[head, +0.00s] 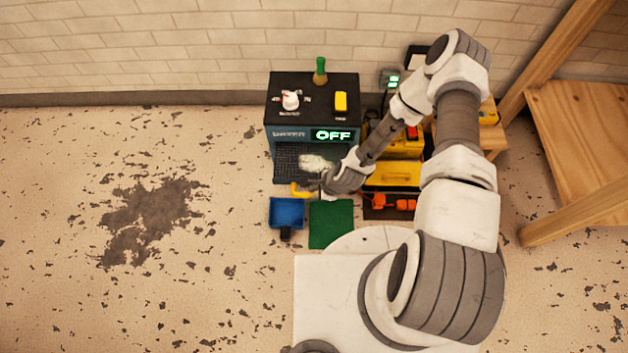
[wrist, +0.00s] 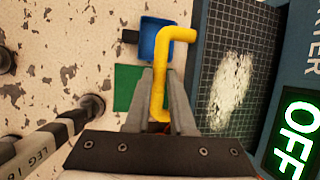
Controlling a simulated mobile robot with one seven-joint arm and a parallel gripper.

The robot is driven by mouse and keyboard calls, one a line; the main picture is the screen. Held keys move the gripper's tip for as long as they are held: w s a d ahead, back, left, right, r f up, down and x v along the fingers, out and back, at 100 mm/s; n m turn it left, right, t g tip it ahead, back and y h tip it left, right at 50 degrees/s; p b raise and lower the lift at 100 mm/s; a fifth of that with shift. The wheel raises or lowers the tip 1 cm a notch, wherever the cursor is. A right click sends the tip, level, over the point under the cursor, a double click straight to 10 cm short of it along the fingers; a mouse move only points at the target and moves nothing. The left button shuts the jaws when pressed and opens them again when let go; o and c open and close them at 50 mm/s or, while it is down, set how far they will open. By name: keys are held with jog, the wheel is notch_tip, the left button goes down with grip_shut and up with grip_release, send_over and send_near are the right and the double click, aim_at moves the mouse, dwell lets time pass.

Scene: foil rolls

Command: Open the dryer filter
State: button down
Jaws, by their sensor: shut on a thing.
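The dryer (head: 285,137) is a dark box against the wall, with a lit "OFF" display (head: 333,135) on its front. Its filter is a dark mesh panel (head: 287,165) low at the front, with a pale lint patch (head: 317,162) on it. The mesh (wrist: 215,65) and lint (wrist: 232,90) also show in the wrist view. My gripper (wrist: 163,85) is shut on a yellow bent handle (wrist: 157,90), whose far end turns toward the mesh edge. In the head view my gripper (head: 328,184) hides part of the handle (head: 299,190). I cannot tell how the handle joins the filter.
A blue dustpan-like tray (head: 286,212) and a green mat (head: 331,225) lie on the floor in front. Yellow and black cases (head: 393,175) stand right of the dryer. A wooden frame (head: 580,110) stands at far right. The stained floor at left is clear.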

jog(key=c, duration=0.8)
grip_release()
jog(key=shift+o, duration=0.2)
jog(key=p+v, duration=0.6)
jog(key=v, duration=1.1)
jog(key=shift+r, duration=0.3)
jog(key=shift+w, duration=0.15)
